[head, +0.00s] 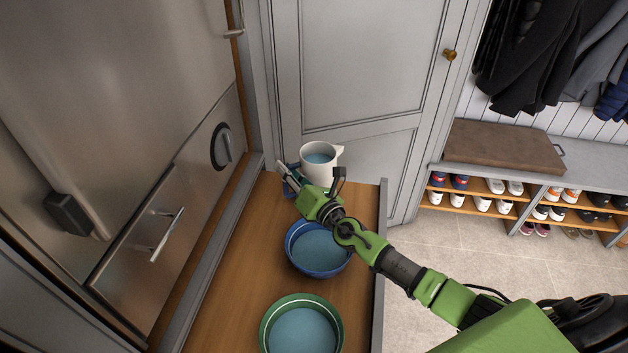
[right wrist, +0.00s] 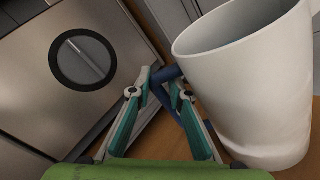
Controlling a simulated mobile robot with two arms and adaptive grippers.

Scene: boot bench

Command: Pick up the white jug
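The white jug (head: 319,175) stands upright at the far end of the wooden counter, with a blue-grey surface showing inside it. In the right wrist view the jug (right wrist: 255,85) fills the right side, beside the fingers rather than between them. My right gripper (head: 311,177) is open, its two fingers spread, close on the near side of the jug. In the right wrist view the gripper (right wrist: 163,88) has a gap between its fingertips. I cannot tell whether a finger touches the jug. My left gripper is not in view.
A blue object (head: 291,183), partly hidden, is close beside the jug and right gripper. A blue bowl (head: 318,273) and a green bowl (head: 264,335) stand nearer on the counter (head: 240,270). A steel appliance (head: 190,180) borders the left; a grey cabinet door (head: 350,70) stands behind.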

